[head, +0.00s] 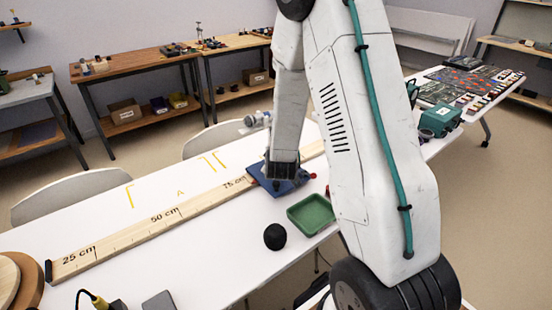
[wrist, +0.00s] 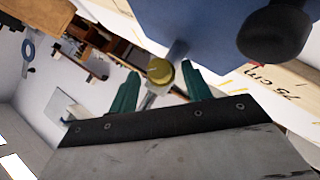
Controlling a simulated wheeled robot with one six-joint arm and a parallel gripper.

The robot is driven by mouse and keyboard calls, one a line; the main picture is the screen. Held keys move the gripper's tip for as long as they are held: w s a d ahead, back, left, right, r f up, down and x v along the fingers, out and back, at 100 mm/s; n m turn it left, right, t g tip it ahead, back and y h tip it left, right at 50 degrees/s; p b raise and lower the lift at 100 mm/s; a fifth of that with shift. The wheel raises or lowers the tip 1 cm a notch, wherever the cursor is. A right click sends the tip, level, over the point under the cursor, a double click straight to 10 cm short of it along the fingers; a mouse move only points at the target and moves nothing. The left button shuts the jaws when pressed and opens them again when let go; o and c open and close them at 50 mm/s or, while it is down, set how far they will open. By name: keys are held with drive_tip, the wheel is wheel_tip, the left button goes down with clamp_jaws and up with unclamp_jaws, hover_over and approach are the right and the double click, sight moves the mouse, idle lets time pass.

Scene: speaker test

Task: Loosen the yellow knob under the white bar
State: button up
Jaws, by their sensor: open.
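The yellow knob (wrist: 159,71) shows in the wrist view as a small round cap on a pale grey metal fitting. A light rod (wrist: 178,50) runs from it up toward a blue body (wrist: 205,25); I cannot tell if this rod is the white bar. My gripper (wrist: 161,73) is open, its two teal fingers on either side of the knob with gaps showing. In the head view the blue base (head: 268,187) lies on the table by the ruler, under my arm's end; the knob cannot be made out there.
A large black knob (wrist: 275,35) sits beside the blue body. A teal box (head: 441,119) stands farther right. The table's left part has free room.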

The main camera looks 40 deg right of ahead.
drive_tip(key=v, duration=0.7)
drive_tip(key=shift+r, duration=0.1)
